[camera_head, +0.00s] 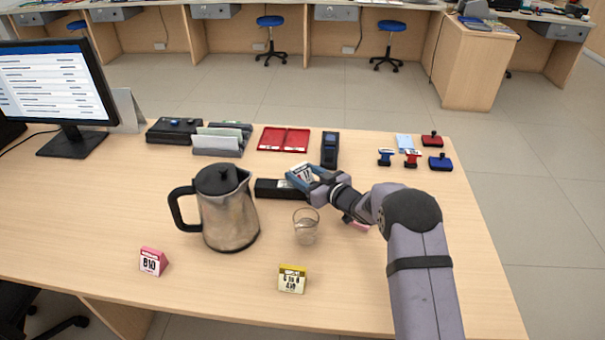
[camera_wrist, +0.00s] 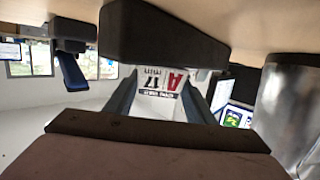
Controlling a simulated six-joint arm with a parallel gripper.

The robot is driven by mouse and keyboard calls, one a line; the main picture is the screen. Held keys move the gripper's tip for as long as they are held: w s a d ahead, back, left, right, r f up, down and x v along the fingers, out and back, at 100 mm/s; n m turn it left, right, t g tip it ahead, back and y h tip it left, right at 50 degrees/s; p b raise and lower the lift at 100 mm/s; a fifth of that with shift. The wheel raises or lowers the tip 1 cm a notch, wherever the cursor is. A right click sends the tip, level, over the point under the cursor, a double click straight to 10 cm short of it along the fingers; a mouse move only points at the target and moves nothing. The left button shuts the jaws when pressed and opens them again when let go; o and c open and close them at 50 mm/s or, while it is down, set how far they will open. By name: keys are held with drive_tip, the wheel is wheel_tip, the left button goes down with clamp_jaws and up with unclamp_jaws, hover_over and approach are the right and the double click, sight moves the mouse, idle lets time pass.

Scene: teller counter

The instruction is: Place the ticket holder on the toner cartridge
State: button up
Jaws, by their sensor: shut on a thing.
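The ticket holder (camera_head: 299,173) is a small white tent-shaped sign held in my gripper (camera_head: 315,183). In the wrist view its face (camera_wrist: 160,82) shows upside down with "A 17 min" between the two fingers (camera_wrist: 160,100). The toner cartridge (camera_head: 270,189) is a long black box lying on the counter behind the glass and right of the metal jug. My gripper is at its right end, with the ticket holder at or just above that end. The cartridge fills the top of the wrist view (camera_wrist: 160,35). I cannot tell whether the two touch.
A metal jug (camera_head: 228,212) stands left of the cartridge, and a clear glass (camera_head: 306,228) stands in front. A black card terminal (camera_head: 330,150) and a red tray (camera_head: 284,139) lie behind. Pink (camera_head: 153,261) and yellow (camera_head: 292,279) signs stand near the front edge. Stamps sit at back right.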

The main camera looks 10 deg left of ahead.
drive_tip(key=shift+f, duration=0.15)
drive_tip(key=o, duration=1)
drive_tip(key=shift+o, duration=0.2)
drive_tip(key=shift+d+r, duration=0.1)
drive_tip(key=shift+r, duration=0.1)
drive_tip(key=v, duration=1.1)
drive_tip(key=shift+s+d+b, duration=0.2)
drive_tip(key=shift+s+b, duration=0.2)
drive_tip(key=shift+r, duration=0.1)
